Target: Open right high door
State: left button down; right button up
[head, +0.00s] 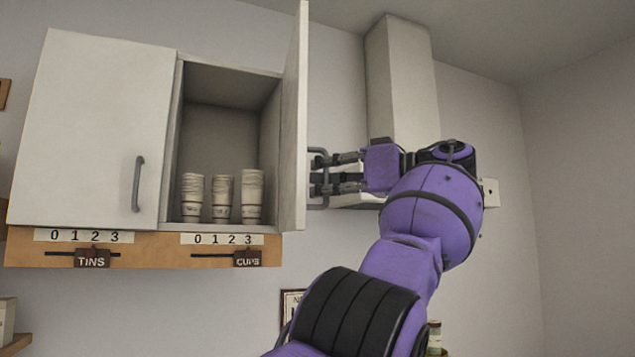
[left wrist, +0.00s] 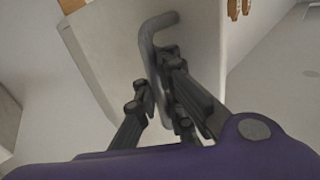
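The right high door (head: 295,120) stands swung wide open from the cabinet, nearly edge-on to the head view. Its grey bar handle (head: 318,203) is on the door's outer face, and shows in the left wrist view (left wrist: 146,38). My left gripper (head: 330,173) is on the outer side of this door, with its fingers closed on both sides of the handle. The fingers also show in the left wrist view (left wrist: 160,95); they hide part of the bar. My right gripper is out of view.
Several stacks of cups (head: 222,198) stand inside the opened compartment. The left high door (head: 90,125) is shut. A label board (head: 150,250) reading TINS and CUPS runs below. A pale square column (head: 400,80) rises behind my left gripper.

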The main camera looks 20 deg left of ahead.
pick_arm(q)
jog(key=shift+w+d+f, duration=0.25)
jog(key=shift+d+f, duration=0.05)
jog(key=shift+d, duration=0.15)
jog(key=c, duration=2.4)
grip_release()
jog(key=o, duration=0.6)
jog(key=shift+s+d+r, duration=0.3)
jog(key=shift+d, duration=0.2)
jog(key=shift+c, duration=0.2)
jog(key=shift+a, duration=0.35)
jog(key=shift+d, duration=0.1)
